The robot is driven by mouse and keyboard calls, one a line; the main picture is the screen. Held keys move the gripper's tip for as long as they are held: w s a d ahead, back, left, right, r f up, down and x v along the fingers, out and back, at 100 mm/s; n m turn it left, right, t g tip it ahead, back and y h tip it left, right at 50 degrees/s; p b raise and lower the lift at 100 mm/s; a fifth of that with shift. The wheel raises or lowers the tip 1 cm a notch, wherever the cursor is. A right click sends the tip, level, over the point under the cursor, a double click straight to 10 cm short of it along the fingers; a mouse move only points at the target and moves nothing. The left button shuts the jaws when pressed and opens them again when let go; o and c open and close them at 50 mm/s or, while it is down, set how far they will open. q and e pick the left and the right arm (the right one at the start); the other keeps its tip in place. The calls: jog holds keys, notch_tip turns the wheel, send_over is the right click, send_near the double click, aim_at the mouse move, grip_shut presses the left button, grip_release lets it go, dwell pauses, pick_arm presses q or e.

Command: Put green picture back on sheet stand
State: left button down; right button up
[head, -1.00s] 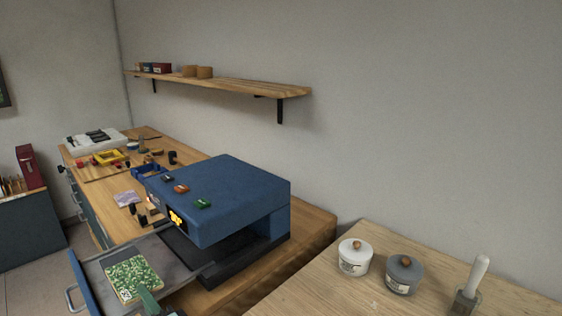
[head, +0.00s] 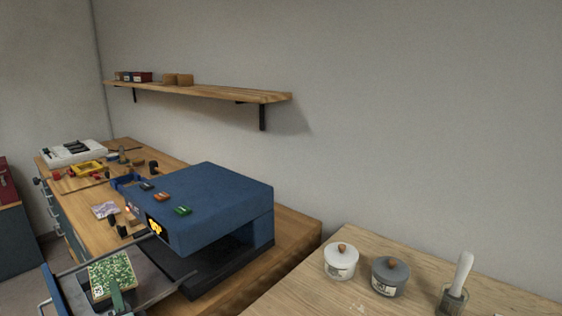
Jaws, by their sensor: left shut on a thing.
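The green picture (head: 103,268), a small sheet with a green-and-white leafy pattern and a pale edge, is at the lower left, over the grey tray (head: 152,283) of a blue machine. My left gripper (head: 116,288) comes up from the bottom edge and is shut on the picture's near side. I cannot tell whether the picture touches the tray or is held just above it. I cannot make out a sheet stand. My right gripper is not in view.
The blue machine (head: 215,205) stands on the wooden bench, its tray pulled out to the left. A pale table (head: 300,290) at the right holds a white pot (head: 341,262), a grey pot (head: 390,276) and a brush in a jar (head: 455,296). A wall shelf (head: 200,90) hangs above.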

pick_arm(q)
jog(key=s+d+r+m+t+h+p, duration=0.1)
jog(key=s+d+r+m+t+h, duration=0.1)
jog(key=s+d+h, duration=0.3)
jog(key=s+d+r+m+t+h+p, duration=0.1)
jog(key=s+d+r+m+h, duration=0.1)
jog(key=s+d+m+h, duration=0.3)
jog(key=s+d+h, duration=0.1)
jog(key=s+d, duration=0.1)
jog(key=d, duration=0.2)
jog(key=shift+d+r+m+t, duration=0.25)
jog(key=shift+r+m+t, duration=0.05)
jog(key=shift+r+t, duration=0.1)
jog(key=shift+s, duration=0.1)
